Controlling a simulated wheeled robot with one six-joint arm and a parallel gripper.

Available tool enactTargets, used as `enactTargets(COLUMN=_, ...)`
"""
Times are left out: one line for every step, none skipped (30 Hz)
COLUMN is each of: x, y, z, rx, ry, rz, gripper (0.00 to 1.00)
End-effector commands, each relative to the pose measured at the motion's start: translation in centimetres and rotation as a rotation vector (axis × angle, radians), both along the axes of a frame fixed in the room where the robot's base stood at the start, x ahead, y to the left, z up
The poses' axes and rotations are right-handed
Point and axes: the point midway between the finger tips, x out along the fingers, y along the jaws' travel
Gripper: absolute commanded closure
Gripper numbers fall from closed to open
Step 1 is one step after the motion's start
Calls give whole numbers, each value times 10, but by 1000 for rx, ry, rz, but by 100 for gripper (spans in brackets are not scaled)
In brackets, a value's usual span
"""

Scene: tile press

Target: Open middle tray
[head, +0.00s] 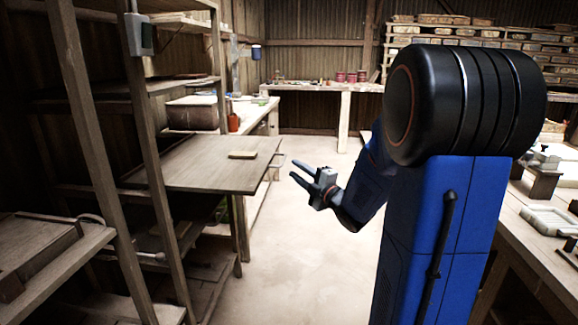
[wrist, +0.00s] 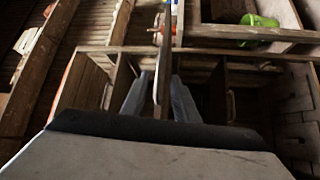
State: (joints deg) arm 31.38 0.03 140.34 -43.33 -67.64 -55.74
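A wooden tray (head: 205,172), a flat board at middle height in the rack on the left, sticks out past the rack posts. A small pale block (head: 242,155) lies on it. My gripper (head: 293,168) is just right of the tray's outer edge in the head view, its two fingers spread and empty. In the wrist view the fingers (wrist: 160,95) stand apart, with a thin upright strip of wood between them. I cannot tell whether they touch it.
The wooden rack (head: 145,125) has shelves above and below the tray. A workbench (head: 325,88) stands at the back, and another table (head: 530,230) at right. The floor (head: 300,240) between is clear. A green object (wrist: 258,22) lies low.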

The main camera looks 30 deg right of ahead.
Motion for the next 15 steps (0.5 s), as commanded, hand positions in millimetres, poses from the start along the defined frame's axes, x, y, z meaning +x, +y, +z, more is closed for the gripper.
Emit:
enactTargets(x=-9, y=-2, z=-1, rx=1, ry=-1, rz=-3, gripper=73)
enactTargets(x=-14, y=-3, z=-2, rx=1, ry=-1, rz=-3, gripper=73)
enactTargets(x=-19, y=-3, z=-2, rx=0, ry=-1, rz=-2, gripper=73)
enactTargets(x=-22, y=-4, z=-3, rx=-1, ry=-1, rz=-2, gripper=73)
enactTargets(x=-25, y=-4, z=-3, rx=-1, ry=-1, rz=-2, gripper=73)
enactTargets(x=-28, y=-5, z=-4, rx=0, ry=0, rz=-2, gripper=73)
enactTargets(x=-31, y=-6, z=-4, rx=0, ry=0, rz=-2, gripper=73)
enactTargets(x=-33, y=-6, z=-5, rx=0, ry=0, rz=-2, gripper=73)
enactTargets(x=-35, y=-6, z=-5, rx=0, ry=0, rz=-1, gripper=73)
enactTargets(x=-36, y=-5, z=-6, rx=0, ry=1, rz=-1, gripper=73)
enactTargets(x=-37, y=-5, z=-6, rx=0, ry=0, rz=0, gripper=73)
enactTargets(x=-38, y=-5, z=-6, rx=0, ry=0, rz=0, gripper=73)
enactTargets(x=-38, y=-5, z=-6, rx=0, ry=0, rz=1, gripper=73)
enactTargets(x=-38, y=-5, z=-6, rx=0, ry=0, rz=1, gripper=73)
enactTargets(x=-38, y=-5, z=-6, rx=0, ry=0, rz=1, gripper=73)
